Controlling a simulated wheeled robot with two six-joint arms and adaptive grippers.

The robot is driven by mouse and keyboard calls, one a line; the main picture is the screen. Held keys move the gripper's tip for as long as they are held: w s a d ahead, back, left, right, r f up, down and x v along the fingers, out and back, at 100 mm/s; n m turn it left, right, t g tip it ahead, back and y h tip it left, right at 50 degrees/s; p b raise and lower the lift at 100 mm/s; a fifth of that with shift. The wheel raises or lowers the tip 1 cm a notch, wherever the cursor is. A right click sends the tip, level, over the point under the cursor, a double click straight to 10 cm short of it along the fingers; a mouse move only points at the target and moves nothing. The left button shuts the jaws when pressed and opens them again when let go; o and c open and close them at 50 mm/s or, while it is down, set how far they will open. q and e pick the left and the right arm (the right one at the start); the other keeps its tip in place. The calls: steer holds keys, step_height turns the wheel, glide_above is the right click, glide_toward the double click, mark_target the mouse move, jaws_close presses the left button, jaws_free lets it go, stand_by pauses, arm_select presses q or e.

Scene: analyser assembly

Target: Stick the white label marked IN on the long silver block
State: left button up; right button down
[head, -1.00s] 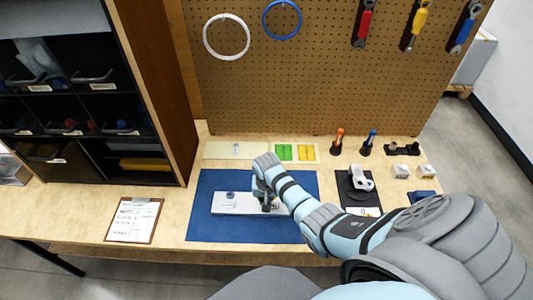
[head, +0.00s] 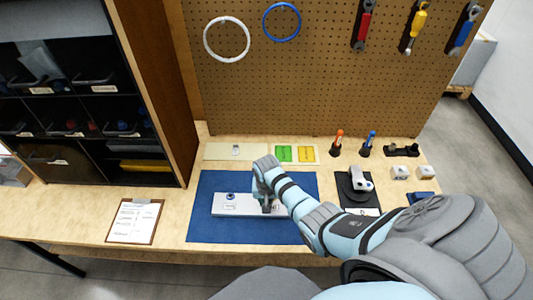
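The long silver block (head: 246,210) lies flat on the blue mat (head: 205,225). A small blue round part (head: 230,196) is on its left half, with a small pale label (head: 230,207) with dark marks in front of it. My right gripper (head: 267,208) points down at the block's right half, touching it or just above it. Small dark marks show beside the fingers; I cannot read them or tell if they are the IN label. My arm hides part of the block's right end, and the fingers are too small to judge. My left gripper is not in view.
A cream strip (head: 215,152) with a small grey-white piece (head: 236,150) and a card with green and yellow patches (head: 298,145) lie behind the mat. A clipboard (head: 134,221) is left.

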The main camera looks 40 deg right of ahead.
steer(key=shift+f, duration=0.15)
stand_by(0.4)
stand_by(0.4)
steer(key=c, duration=1.2)
jaws_free()
steer(key=shift+o, duration=0.2)
step_height(320, 180, up, 3)
steer(key=shift+p, duration=0.95)
steer(key=shift+w+r, duration=0.1)
steer(key=shift+r, duration=1.95)
